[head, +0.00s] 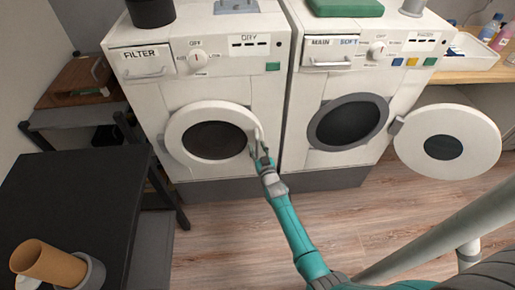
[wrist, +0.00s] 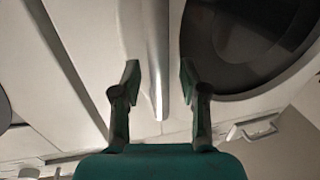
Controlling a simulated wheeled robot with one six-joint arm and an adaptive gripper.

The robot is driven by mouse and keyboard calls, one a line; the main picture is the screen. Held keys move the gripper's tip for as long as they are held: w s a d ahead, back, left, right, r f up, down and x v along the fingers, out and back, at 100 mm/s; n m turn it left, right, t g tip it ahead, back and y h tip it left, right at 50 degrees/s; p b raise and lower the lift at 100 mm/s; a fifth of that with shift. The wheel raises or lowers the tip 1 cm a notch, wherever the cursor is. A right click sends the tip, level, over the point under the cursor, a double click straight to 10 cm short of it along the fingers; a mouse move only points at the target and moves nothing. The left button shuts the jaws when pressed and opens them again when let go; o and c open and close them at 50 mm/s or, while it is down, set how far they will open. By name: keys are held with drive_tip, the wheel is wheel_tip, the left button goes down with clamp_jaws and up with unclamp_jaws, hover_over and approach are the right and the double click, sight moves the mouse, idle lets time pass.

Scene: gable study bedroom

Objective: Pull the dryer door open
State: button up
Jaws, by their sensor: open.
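The dryer is the left white machine (head: 180,92), with FILTER and DRY on its panel. Its round white door (head: 178,140) with a dark window looks closed. In the wrist view, the door's dark window (wrist: 235,45) fills the upper right. My gripper (head: 256,150) is at the right edge of this door. In the wrist view my gripper (wrist: 159,82) is open, with one finger on each side of a pale upright door handle (wrist: 155,60). The fingers look apart from the handle; contact cannot be told.
The washer (head: 335,90) stands to the right, its round door (head: 472,125) swung wide open to the right. A black table (head: 70,190) with a tan cup (head: 50,263) is at the left. Wooden floor (head: 240,230) in front of the dryer is clear apart from my arm.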

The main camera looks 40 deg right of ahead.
clamp_jaws()
idle(0.3)
